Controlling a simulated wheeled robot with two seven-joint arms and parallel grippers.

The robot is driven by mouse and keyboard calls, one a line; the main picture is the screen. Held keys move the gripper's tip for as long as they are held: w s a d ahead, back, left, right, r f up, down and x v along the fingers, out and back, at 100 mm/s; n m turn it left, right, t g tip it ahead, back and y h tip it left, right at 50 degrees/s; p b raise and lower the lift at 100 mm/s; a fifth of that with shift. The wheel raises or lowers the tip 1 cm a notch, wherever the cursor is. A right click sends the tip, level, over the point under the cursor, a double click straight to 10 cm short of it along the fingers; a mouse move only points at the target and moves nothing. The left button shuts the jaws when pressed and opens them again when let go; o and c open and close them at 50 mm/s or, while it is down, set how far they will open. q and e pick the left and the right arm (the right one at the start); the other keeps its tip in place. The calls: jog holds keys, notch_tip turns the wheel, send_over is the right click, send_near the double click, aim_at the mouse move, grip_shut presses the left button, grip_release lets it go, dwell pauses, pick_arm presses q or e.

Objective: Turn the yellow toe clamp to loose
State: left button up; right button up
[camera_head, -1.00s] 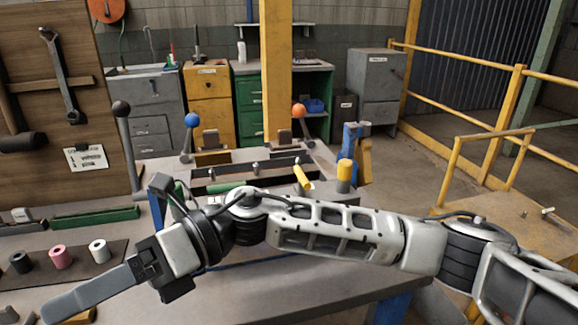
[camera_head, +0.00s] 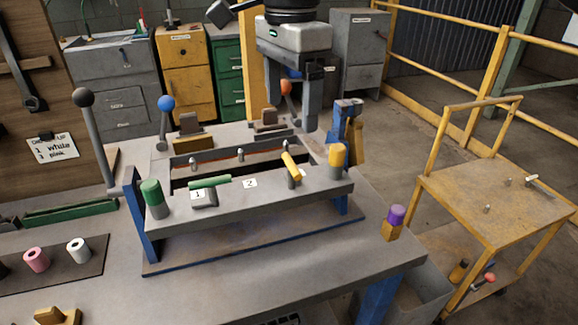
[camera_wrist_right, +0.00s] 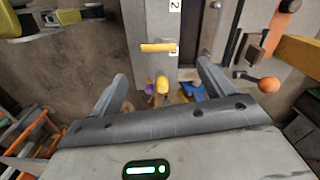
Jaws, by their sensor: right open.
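The yellow toe clamp (camera_head: 291,165) is a short yellow bar at the right part of the grey fixture plate (camera_head: 255,200), to the right of the label 2. It lies slantwise in the head view. It also shows in the right wrist view (camera_wrist_right: 158,47), lying crosswise just beyond the fingertips. My right gripper (camera_head: 300,108) hangs above and behind the clamp, pointing down. In the right wrist view the right gripper (camera_wrist_right: 162,70) is open and empty, with its fingers wide apart and not touching the clamp. My left gripper is out of view.
A green bar (camera_head: 209,182) lies by label 1. A green-topped post (camera_head: 152,195) and a yellow-topped post (camera_head: 338,157) stand at the plate's ends. Blue-knobbed (camera_head: 166,103) and orange-knobbed (camera_head: 287,87) levers stand behind. A purple-topped block (camera_head: 394,222) sits on the table's right corner.

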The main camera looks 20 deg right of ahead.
aim_at(290, 161)
notch_tip(290, 161, down, 13)
jog(key=shift+r+p, duration=0.1)
jog(key=shift+p, duration=0.45)
jog(key=shift+r, duration=0.1)
jog(key=c, duration=0.7)
